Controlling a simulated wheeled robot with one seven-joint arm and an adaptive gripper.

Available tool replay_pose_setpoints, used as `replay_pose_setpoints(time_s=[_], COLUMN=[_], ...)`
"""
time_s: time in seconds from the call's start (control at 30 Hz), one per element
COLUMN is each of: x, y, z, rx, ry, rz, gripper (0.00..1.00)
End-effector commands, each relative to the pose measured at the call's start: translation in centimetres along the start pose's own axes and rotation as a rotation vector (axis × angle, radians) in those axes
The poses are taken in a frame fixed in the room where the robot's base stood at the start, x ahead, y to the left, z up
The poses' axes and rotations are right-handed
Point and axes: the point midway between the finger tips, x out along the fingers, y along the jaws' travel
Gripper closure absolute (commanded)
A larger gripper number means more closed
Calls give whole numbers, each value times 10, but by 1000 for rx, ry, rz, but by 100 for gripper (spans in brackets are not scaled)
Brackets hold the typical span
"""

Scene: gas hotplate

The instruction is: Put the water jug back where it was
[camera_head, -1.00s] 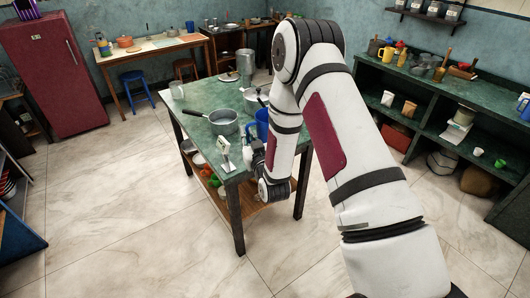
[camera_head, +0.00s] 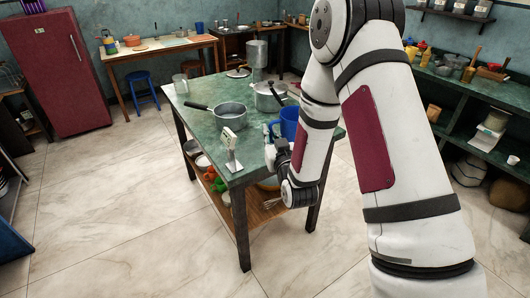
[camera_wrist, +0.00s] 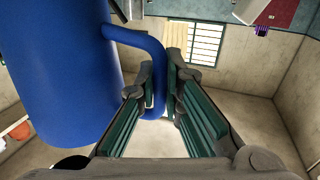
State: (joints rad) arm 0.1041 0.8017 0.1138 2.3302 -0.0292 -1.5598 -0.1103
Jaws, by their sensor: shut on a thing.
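The water jug, a blue jug (camera_head: 290,123), shows by the right part of the green table (camera_head: 203,112), partly hidden behind my arm. In the wrist view the jug (camera_wrist: 62,70) fills the left side, and its curved handle (camera_wrist: 150,48) runs down between my fingers. My gripper (camera_wrist: 163,88) is shut on this handle. In the head view my gripper (camera_head: 273,152) is at the table's right side, mostly covered by my wrist. I cannot tell whether the jug's base touches the tabletop.
A grey saucepan (camera_head: 229,116), a lidded silver pot (camera_head: 268,97), a clear glass (camera_head: 181,84) and a small white stand (camera_head: 232,150) are on the table. A tall metal pot (camera_head: 257,54) is at the far end. Open floor lies in front; a green shelf counter (camera_head: 462,115) is at right.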

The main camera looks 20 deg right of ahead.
Motion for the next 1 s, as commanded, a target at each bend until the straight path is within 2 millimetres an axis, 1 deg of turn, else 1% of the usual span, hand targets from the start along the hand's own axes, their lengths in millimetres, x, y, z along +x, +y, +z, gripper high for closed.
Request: replay_pose_setpoints(time_s=[0.03, 0.2, 0.4, 0.63, 0.7, 0.77, 0.9, 1.0], x=[9, 18, 23, 25, 26, 28, 30, 25], y=[0, -1, -1, -2, -4, -6, -14, -22], z=[13, 34, 59, 88, 92, 93, 87, 81], rx=[-1, -1, -1, 0, -1, -2, -7, -8], ry=[4, 5, 5, 6, 9, 13, 22, 21], rz=[0, 1, 2, -4, -24, -53, -175, -277], gripper=[100, 100, 100, 100, 100, 100, 100, 100])
